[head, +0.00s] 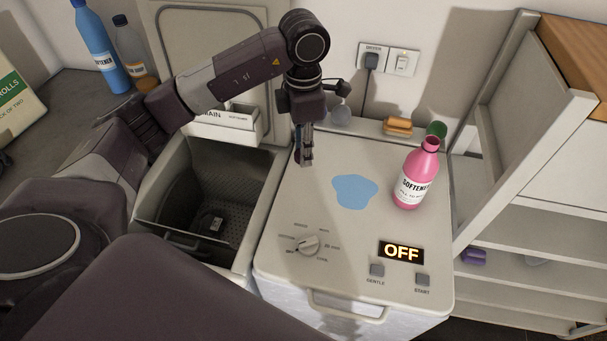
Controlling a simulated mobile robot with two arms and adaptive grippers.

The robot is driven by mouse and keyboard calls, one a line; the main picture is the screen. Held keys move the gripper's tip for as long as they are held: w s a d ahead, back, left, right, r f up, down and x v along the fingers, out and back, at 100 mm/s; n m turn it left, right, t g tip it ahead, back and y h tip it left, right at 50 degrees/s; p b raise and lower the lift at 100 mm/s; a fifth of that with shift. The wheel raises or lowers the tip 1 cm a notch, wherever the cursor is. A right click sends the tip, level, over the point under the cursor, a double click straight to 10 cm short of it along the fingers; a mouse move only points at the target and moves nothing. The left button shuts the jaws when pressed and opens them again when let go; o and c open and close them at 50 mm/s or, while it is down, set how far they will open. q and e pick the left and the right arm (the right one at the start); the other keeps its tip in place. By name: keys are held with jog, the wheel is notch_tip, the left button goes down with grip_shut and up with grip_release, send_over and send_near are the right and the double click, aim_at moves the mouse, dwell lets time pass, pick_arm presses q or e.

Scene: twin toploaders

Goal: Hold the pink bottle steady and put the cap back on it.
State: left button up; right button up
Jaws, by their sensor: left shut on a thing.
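The pink bottle (410,178) stands upright on the right part of the closed washer lid (300,225). My right gripper is not in view.
A blue puddle (355,191) lies left of the bottle. A sponge (398,126) lies on the back ledge. The left washer (215,205) is open. A shelf unit (520,140) stands at the right.

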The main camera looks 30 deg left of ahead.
pick_arm(q)
notch_tip(320, 180, up, 6)
jog(key=shift+r+b, duration=0.1)
jog(key=shift+b, duration=0.2)
jog(key=shift+r, duration=0.85)
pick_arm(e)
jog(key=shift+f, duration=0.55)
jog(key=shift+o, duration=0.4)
